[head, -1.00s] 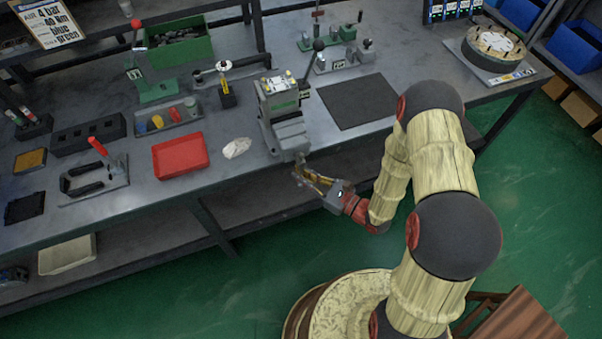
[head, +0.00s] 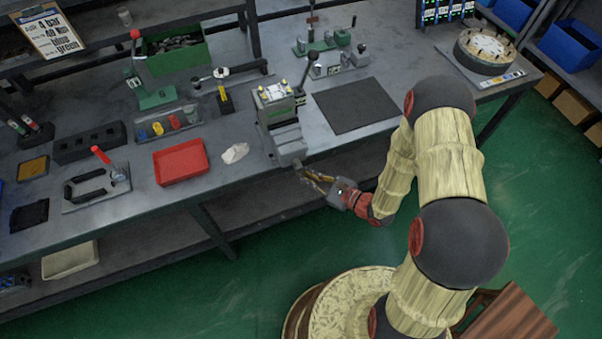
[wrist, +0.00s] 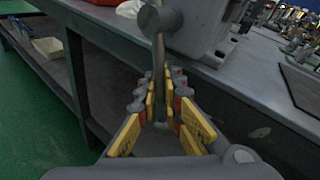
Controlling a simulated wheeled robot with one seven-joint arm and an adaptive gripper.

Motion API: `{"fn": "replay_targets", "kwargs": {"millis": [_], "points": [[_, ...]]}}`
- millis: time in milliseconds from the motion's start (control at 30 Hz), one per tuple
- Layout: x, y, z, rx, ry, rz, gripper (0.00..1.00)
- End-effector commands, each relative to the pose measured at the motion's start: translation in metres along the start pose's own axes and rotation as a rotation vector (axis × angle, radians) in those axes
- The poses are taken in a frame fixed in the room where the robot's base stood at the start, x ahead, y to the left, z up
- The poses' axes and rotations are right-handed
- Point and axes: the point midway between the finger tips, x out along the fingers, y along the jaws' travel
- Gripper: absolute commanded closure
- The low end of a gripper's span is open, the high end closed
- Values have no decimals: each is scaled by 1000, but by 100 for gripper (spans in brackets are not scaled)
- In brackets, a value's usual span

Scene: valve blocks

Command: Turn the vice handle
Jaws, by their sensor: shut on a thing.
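The vice handle (wrist: 159,60) is a thin metal bar running down from a round end knob. My gripper (head: 309,178) is just in front of the bench edge, below the vice front. In the wrist view my gripper (wrist: 160,92) has its yellow-padded fingers on both sides of the bar, shut on it. The bar's lower end is hidden between the fingers.
A red tray (head: 180,163) and a crumpled white cloth (head: 235,153) lie left of the vice. A black mat (head: 355,106) lies to its right. The bench edge and lower shelf (head: 260,205) are close to my gripper. Green floor is open in front.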

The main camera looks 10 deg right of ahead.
Motion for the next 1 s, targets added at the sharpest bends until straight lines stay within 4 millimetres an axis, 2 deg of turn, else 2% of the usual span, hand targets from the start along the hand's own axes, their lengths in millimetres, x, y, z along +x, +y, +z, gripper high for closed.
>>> {"fn": "replay_targets", "kwargs": {"millis": [333, 867, 900, 1000], "points": [[-7, -10, 2, -135, 89, -2, 100], [-8, -11, 1, -162, 108, 0, 100], [-8, -11, 1, -162, 108, -1, 92], [-8, -11, 1, -162, 108, 0, 86]]}}
